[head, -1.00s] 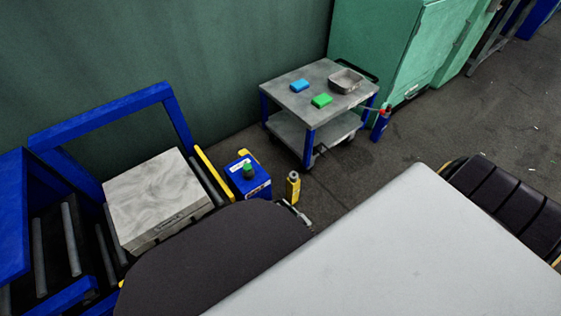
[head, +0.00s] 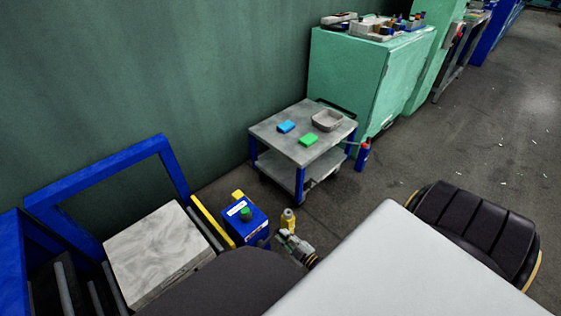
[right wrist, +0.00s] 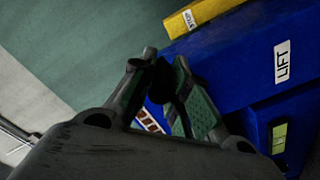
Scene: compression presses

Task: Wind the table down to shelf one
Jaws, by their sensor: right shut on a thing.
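The table carries a grey slab (head: 157,250) within a blue frame (head: 105,178), at the left of the head view. Beside it stands a blue lift box (head: 243,222) with a green knob (head: 246,214). Its side, labelled LIFT, fills the right of the right wrist view (right wrist: 250,85). My right gripper (head: 303,253) is low beside the box. In the right wrist view its fingers (right wrist: 165,88) are closed around a dark handle-like part (right wrist: 163,78), mostly hidden between them. A yellow upright piece (head: 288,221) shows just behind the gripper. My left gripper is out of view.
A green cabinet (head: 360,75) is farther back. Floor at right is open.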

